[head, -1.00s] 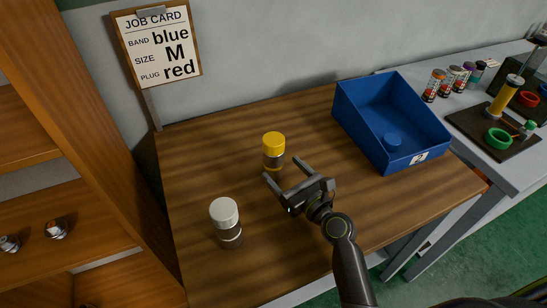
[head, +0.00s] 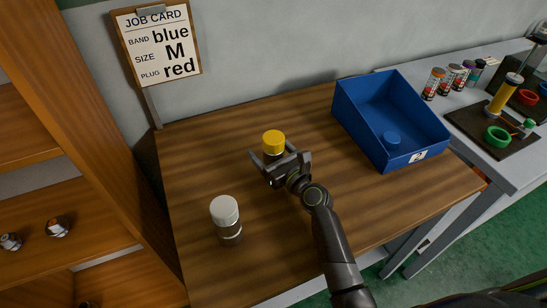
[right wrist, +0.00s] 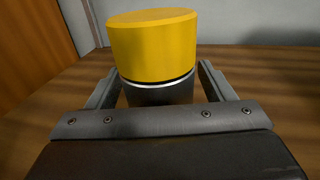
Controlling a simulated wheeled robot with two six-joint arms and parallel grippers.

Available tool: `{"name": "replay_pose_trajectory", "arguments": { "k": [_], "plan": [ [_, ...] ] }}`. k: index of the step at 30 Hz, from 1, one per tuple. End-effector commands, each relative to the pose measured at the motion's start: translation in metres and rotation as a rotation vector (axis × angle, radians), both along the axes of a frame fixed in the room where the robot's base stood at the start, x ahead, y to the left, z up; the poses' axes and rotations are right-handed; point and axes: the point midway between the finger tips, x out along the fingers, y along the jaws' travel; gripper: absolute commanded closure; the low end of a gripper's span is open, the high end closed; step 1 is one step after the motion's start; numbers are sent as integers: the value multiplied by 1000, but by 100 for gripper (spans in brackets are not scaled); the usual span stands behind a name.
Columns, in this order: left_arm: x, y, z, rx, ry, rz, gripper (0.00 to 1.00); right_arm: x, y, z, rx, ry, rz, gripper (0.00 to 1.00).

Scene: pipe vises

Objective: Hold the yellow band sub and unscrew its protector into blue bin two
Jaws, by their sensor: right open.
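The sub with the yellow protector (head: 273,142) stands upright on the wooden table. In the right wrist view the wide yellow protector (right wrist: 153,45) sits on top of a dark body (right wrist: 158,92), with a thin bright ring between them. My right gripper (head: 272,155) is open, its fingers on either side of the dark body below the protector, with gaps visible. The lower body is hidden by the gripper. My left gripper is not in view.
A white-capped sub (head: 225,212) stands at the front left of the table. A job card (head: 160,42) stands at the back left. A wooden shelf (head: 85,125) is on the left. A grey bench (head: 437,108) with small parts and a dark fixture board is on the right.

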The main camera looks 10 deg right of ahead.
Motion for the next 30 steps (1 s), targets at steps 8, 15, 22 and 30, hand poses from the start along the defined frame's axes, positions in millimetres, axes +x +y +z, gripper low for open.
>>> {"name": "replay_pose_trajectory", "arguments": {
  "k": [8,15,22,30],
  "plan": [
    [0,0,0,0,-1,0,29,0,0,0,0,0,0,57],
    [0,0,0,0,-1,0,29,-1,0,0,0,1,0,89],
    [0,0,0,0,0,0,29,0,0,2,1,-3,0,92],
    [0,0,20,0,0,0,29,0,0,33,1,-6,0,92]
  ]
}}
